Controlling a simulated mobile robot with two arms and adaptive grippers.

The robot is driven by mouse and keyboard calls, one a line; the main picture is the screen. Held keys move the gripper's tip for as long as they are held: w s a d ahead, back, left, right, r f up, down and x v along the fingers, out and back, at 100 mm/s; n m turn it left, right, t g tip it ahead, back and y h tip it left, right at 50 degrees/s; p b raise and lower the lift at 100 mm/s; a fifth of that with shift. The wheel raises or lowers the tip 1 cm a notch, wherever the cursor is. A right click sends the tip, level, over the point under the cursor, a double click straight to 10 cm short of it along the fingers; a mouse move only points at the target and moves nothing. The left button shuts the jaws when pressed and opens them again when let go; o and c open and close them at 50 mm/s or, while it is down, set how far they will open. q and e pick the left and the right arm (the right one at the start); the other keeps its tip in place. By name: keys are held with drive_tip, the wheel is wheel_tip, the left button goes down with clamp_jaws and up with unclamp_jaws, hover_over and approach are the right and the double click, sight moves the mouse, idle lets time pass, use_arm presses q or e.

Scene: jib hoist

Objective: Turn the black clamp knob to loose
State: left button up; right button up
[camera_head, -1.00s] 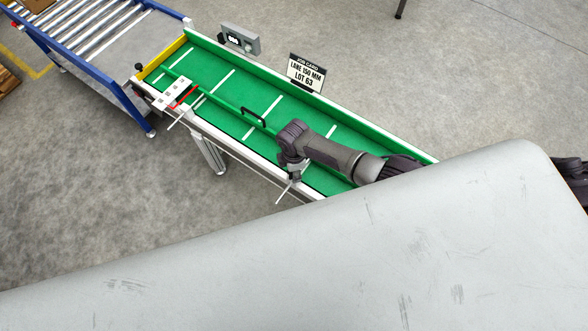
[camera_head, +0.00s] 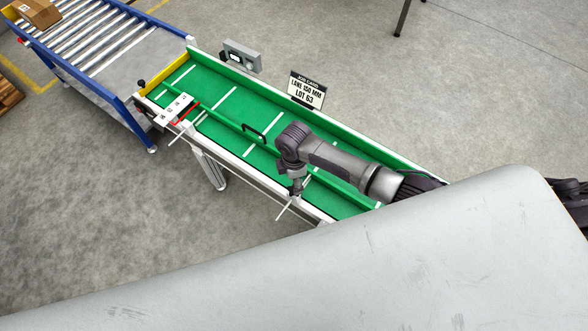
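A small black knob (camera_head: 141,83) stands on the left end of the green conveyor lane, by the yellow end plate; I cannot tell whether it is the clamp knob. A green guide bar with a black handle (camera_head: 254,130) runs along the lane. My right gripper (camera_head: 296,187) points down at the lane's near edge, beside a thin pale rod (camera_head: 286,208). Any knob under this gripper is hidden by it. The fingers are too small to tell whether they are open or touching anything. My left gripper is not in view.
A white scale plate (camera_head: 174,109) with a red pointer sits at the lane's left end. A job card (camera_head: 306,90) and a grey control box (camera_head: 241,55) stand along the far side. A roller table (camera_head: 92,40) with a cardboard box (camera_head: 38,12) is at upper left.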

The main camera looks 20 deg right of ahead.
wheel_tip(320, 180, up, 6)
drive_tip(key=shift+f, duration=0.1)
drive_tip(key=shift+s, duration=0.1)
idle(0.6)
